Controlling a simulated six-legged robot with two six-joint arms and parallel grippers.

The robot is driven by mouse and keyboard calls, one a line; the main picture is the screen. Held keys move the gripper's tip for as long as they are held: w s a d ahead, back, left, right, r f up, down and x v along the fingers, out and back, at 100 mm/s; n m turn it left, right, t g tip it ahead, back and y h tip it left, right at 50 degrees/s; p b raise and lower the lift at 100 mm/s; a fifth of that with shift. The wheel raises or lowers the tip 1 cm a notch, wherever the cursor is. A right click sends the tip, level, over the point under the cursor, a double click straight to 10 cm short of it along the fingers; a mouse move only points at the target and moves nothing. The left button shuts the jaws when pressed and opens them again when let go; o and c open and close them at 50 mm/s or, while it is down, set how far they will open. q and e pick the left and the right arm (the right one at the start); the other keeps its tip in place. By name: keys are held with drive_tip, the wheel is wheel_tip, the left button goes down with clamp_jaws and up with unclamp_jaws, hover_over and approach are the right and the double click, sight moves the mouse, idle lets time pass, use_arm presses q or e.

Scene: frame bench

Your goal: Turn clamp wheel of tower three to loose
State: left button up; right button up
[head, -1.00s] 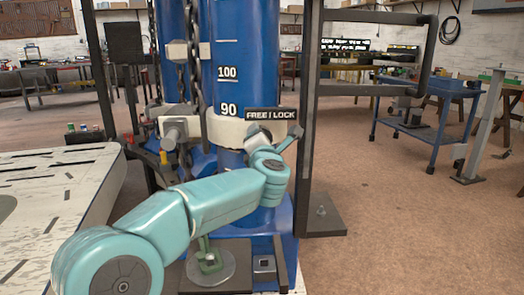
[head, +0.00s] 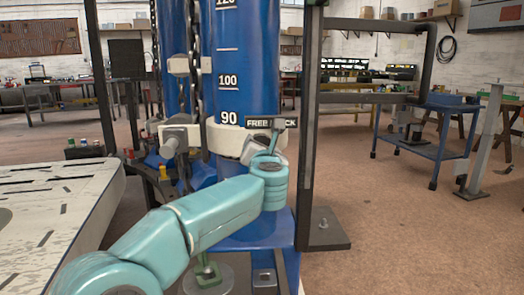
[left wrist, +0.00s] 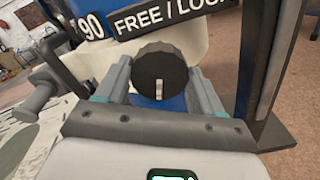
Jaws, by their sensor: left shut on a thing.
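The clamp wheel is a dark ribbed knob (left wrist: 160,64) with one pale mark on its face, seen in the left wrist view. It sits below the FREE / LOCK sign (left wrist: 168,16). My left gripper (left wrist: 160,78) has a finger on each side of the knob and is shut on it. In the head view my left gripper (head: 264,150) is at the white collar (head: 226,141) of the blue tower (head: 246,60), and one upright finger covers the middle of the sign (head: 288,122). The knob is mostly hidden there. My right gripper is in neither view.
A grey bar end (head: 176,138) juts from the collar at left, beside hanging chains (head: 195,60). A dark post (head: 308,120) stands close at right. A pale slatted table (head: 60,205) fills the left front.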

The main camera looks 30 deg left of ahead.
use_arm(q)
drive_tip(key=o, duration=1)
drive_tip(key=shift+o, duration=0.2)
drive_tip(key=p+v, duration=0.1)
drive_tip(key=v, duration=1.5)
drive_tip(key=shift+s, duration=0.2)
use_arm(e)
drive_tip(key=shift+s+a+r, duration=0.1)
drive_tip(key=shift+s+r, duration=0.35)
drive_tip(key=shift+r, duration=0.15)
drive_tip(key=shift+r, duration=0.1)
